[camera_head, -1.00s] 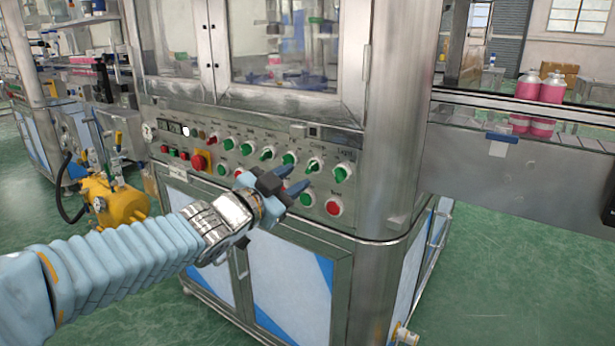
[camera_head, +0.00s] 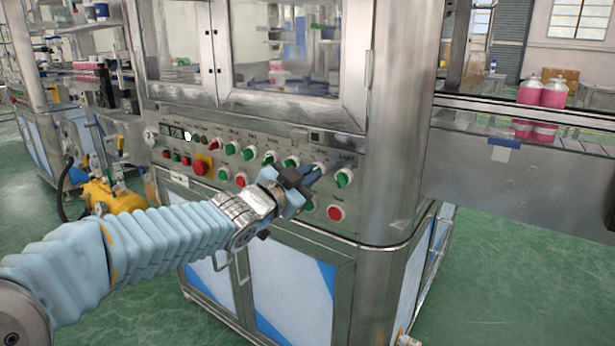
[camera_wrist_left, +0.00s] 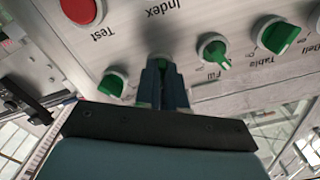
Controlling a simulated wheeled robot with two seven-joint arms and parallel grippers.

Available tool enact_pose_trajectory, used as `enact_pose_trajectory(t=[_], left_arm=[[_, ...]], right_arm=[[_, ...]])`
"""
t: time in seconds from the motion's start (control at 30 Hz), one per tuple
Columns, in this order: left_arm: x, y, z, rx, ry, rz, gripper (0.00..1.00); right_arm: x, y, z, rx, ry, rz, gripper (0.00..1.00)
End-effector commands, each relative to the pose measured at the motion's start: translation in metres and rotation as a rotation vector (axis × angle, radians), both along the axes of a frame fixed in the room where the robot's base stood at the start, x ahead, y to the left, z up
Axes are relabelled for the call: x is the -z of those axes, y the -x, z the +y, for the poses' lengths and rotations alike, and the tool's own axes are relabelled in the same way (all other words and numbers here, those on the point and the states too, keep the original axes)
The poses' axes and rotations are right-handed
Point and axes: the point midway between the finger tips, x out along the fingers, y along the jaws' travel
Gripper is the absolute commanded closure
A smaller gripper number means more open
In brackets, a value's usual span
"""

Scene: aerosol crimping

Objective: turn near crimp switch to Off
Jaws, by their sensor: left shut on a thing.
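My left gripper (camera_head: 310,176) reaches the control panel (camera_head: 268,180) from the lower left. Its fingers are shut on a green switch (camera_wrist_left: 161,62), the second from the right in the upper row of the head view. The fingers cover most of this switch, and its label cannot be read. In the left wrist view, where the panel appears upside down, the gripper (camera_wrist_left: 163,80) is close against the panel, with the Fill switch (camera_wrist_left: 213,50) to the right and another green switch (camera_wrist_left: 112,82) to the left. My right gripper is out of view.
A red button (camera_head: 335,213) lies below the row; a red Test button (camera_wrist_left: 80,10) shows in the wrist view. Several green switches continue to the left. A conveyor with pink bottles (camera_head: 541,92) runs at the right. Green floor (camera_head: 490,285) is clear at lower right.

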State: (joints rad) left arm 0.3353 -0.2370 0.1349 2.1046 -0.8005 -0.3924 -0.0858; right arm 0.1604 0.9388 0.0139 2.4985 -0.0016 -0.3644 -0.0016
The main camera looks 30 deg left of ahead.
Motion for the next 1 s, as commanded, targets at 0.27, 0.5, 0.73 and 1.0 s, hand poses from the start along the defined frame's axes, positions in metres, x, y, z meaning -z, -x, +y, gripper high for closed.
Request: enact_pose_trajectory(t=[0.27, 0.5, 0.73, 1.0], left_arm=[[0.0, 0.0, 0.0, 0.001, 0.02, 0.002, 1.0], [-0.001, 0.0, -0.001, 0.002, 0.131, 0.01, 1.0], [-0.001, 0.0, -0.001, 0.003, 0.324, 0.027, 1.0], [0.0, 0.0, -0.001, 0.003, 0.581, 0.047, 1.0]], right_arm=[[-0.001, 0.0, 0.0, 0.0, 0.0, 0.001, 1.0], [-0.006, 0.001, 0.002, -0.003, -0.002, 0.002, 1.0], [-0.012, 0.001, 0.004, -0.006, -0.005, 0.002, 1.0], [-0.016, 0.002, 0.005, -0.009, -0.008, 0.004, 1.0]])
